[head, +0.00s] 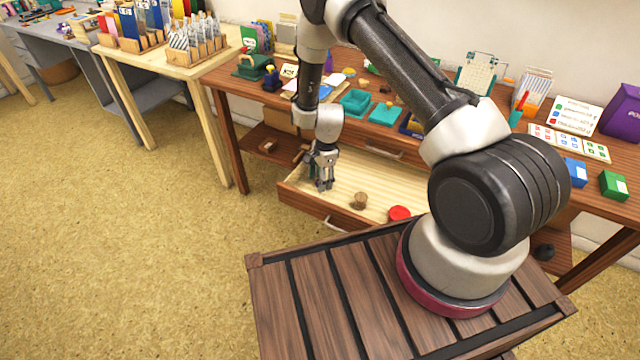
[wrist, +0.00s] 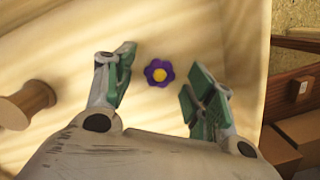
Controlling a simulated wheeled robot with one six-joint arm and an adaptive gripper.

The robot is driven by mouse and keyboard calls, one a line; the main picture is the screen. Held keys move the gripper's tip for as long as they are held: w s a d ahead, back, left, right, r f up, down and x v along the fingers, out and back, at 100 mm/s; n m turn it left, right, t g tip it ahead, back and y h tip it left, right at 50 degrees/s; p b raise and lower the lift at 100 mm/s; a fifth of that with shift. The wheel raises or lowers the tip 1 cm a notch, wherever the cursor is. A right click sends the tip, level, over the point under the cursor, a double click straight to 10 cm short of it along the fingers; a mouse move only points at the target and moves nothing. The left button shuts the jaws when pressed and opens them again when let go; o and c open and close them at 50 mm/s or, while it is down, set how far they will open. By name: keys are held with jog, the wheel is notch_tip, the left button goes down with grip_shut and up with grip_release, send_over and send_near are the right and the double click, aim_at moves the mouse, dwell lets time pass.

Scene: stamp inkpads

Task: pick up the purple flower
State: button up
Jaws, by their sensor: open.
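The purple flower (wrist: 159,73) has rounded petals and a yellow centre. In the wrist view it lies on the pale wooden floor of an open drawer (wrist: 60,30). My gripper (wrist: 158,90) is open, with one green-padded finger to the left of the flower and one to the right. The flower shows between the fingertips, apart from both; I cannot tell the height gap. In the head view my gripper (head: 324,186) points down into the left end of the drawer, and the flower cannot be made out there.
A wooden stamp (head: 360,200) and a red round item (head: 399,213) are in the drawer, right of my gripper. In the wrist view the stamp (wrist: 25,104) is at the left. The drawer's side wall (wrist: 264,60) runs close on the right. The desk top (head: 340,62) above holds many items.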

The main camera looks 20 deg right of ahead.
jog(key=c, duration=0.8)
jog(key=shift+r, duration=0.1)
